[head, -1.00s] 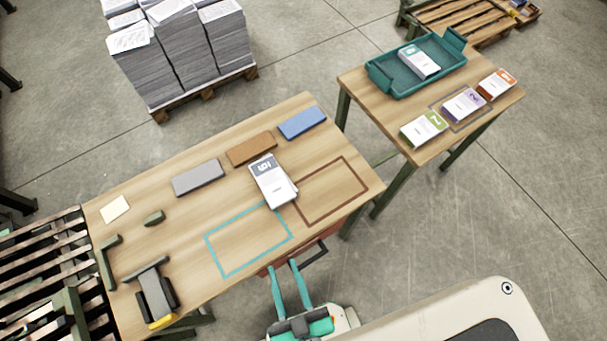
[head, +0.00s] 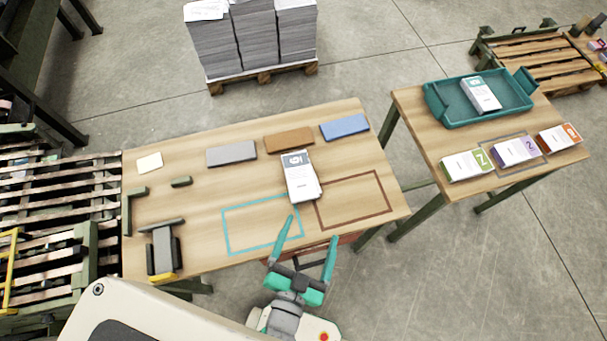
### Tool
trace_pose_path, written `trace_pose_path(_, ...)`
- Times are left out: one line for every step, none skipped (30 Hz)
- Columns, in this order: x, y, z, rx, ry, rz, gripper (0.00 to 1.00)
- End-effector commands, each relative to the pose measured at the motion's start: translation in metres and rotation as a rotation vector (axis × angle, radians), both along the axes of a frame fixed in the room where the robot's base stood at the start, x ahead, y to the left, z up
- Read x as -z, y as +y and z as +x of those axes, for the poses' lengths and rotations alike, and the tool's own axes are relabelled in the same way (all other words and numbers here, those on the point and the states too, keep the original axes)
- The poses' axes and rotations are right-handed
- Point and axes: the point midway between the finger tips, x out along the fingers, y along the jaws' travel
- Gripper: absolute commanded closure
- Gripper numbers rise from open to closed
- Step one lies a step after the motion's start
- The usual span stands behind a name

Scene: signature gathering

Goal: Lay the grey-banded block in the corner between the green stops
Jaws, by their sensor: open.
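The grey-banded block (head: 301,180), a white paper-like block with a grey band at its far end, lies on the larger wooden table. It is at the inner corners of the teal outline (head: 226,235) and the brown outline (head: 348,222). The dark green stops are at the table's left: a long bar (head: 127,216) with a short arm along the left edge, and a small separate piece (head: 181,182) to its right. My gripper (head: 311,228) is open and empty at the table's front edge, nearer me than the block and apart from it.
Grey (head: 231,153), brown (head: 289,141) and blue (head: 344,127) slabs line the far side. A dark stapler-like device (head: 163,250) stands front left. A second table at right holds a teal tray (head: 447,117) and several banded blocks.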

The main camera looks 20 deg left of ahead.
Motion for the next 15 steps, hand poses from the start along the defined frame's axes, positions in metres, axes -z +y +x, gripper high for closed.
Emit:
trace_pose_path(-0.005, 0.012, 0.021, -0.003, -0.020, 0.060, 0.12)
trace_pose_path(-0.007, 0.020, 0.031, -0.007, -0.025, 0.097, 0.12)
trace_pose_path(-0.010, 0.030, 0.045, -0.017, -0.034, 0.145, 0.12)
trace_pose_path(-0.013, 0.039, 0.056, -0.026, -0.038, 0.180, 0.12)
trace_pose_path(-0.016, 0.047, 0.066, -0.035, -0.044, 0.214, 0.12)
trace_pose_path(-0.022, 0.058, 0.080, -0.052, -0.051, 0.256, 0.12)
trace_pose_path(-0.027, 0.066, 0.090, -0.066, -0.057, 0.289, 0.12)
trace_pose_path(-0.032, 0.074, 0.100, -0.080, -0.061, 0.319, 0.12)
trace_pose_path(-0.039, 0.086, 0.112, -0.103, -0.068, 0.358, 0.12)
trace_pose_path(-0.045, 0.094, 0.121, -0.121, -0.072, 0.384, 0.12)
trace_pose_path(-0.051, 0.102, 0.131, -0.139, -0.077, 0.411, 0.12)
trace_pose_path(-0.059, 0.114, 0.142, -0.167, -0.081, 0.444, 0.12)
trace_pose_path(-0.066, 0.122, 0.150, -0.189, -0.084, 0.465, 0.12)
trace_pose_path(-0.074, 0.131, 0.158, -0.212, -0.086, 0.487, 0.12)
trace_pose_path(-0.083, 0.142, 0.167, -0.245, -0.089, 0.512, 0.12)
